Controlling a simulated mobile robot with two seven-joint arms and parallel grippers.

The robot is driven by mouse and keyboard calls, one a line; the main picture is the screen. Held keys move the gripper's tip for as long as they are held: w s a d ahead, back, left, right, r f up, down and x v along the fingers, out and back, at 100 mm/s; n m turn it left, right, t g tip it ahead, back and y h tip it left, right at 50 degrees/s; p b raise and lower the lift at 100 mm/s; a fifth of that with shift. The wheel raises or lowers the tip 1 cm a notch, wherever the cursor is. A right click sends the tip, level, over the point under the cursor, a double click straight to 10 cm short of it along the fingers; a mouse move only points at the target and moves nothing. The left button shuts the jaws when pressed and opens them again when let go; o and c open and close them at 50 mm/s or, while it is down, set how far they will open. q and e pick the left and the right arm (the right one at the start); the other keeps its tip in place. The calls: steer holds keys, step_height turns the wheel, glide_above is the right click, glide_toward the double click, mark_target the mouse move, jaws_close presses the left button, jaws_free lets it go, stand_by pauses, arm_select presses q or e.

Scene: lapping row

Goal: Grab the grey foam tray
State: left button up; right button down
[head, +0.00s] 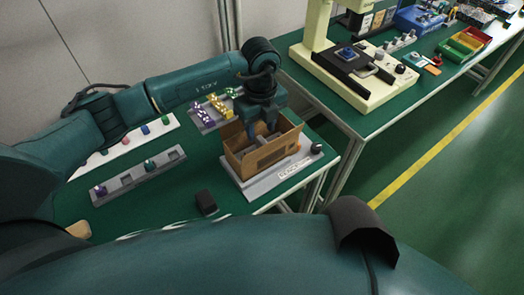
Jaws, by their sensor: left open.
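A long grey tray (124,187) lies on the green bench at the left, with a few small coloured pieces in it. Another grey tray (228,115) with purple and yellow pieces lies farther back, partly hidden by my left arm. I cannot tell which of them is foam. My left gripper (262,133) points down at an open cardboard box (268,157), its fingers apart and low inside the box opening. The box's walls hide part of its inside, and I cannot tell what lies under the fingertips. My right gripper is not in view.
The box stands on a light grey base (262,188) with a knob at its right. A white tray (159,128) with coloured pieces lies at the left back. A small black block (206,203) lies in front. A second bench (375,125) carries a cream machine (345,92).

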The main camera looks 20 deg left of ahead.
mark_target(262, 140)
arm_select(q)
step_height(262, 140, down, 5)
steer(key=shift+d+f+p, duration=0.1)
steer(key=shift+d+p, duration=0.05)
steer(key=shift+p, duration=0.3)
jaws_close()
stand_by(0.3)
